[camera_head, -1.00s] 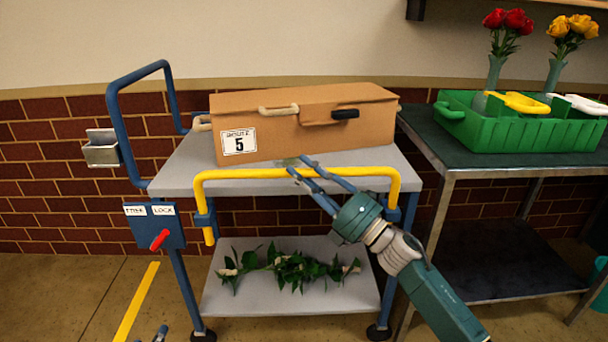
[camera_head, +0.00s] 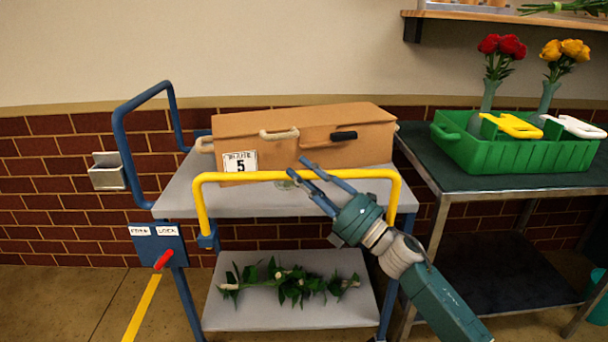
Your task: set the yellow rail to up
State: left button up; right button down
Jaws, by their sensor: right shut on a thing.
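The yellow rail (camera_head: 245,176) is a bent bar at the front of the trolley. Its top bar stands above the front edge of the grey top deck (camera_head: 180,198) and crosses in front of the box's lower part. Its left leg drops into a blue bracket (camera_head: 208,238), with no yellow end showing below. My right gripper (camera_head: 298,167) comes from the lower right and is shut on the rail's top bar, near its middle. The right bracket is mostly hidden by my arm. My left gripper is out of view.
A cardboard box (camera_head: 300,135) with handles sits on the top deck. Greenery (camera_head: 285,283) lies on the lower shelf. A blue panel with a red lever (camera_head: 164,260) is at left. A green crate (camera_head: 520,150) stands on the right-hand table.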

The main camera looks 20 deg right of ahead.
jog(key=shift+d+r, duration=0.2)
jog(key=shift+r, duration=0.3)
jog(key=c, duration=1.7)
grip_release()
jog(key=shift+a+f, duration=0.1)
jog(key=shift+f, duration=0.05)
jog(key=shift+f, duration=0.15)
jog(key=v, duration=1.2)
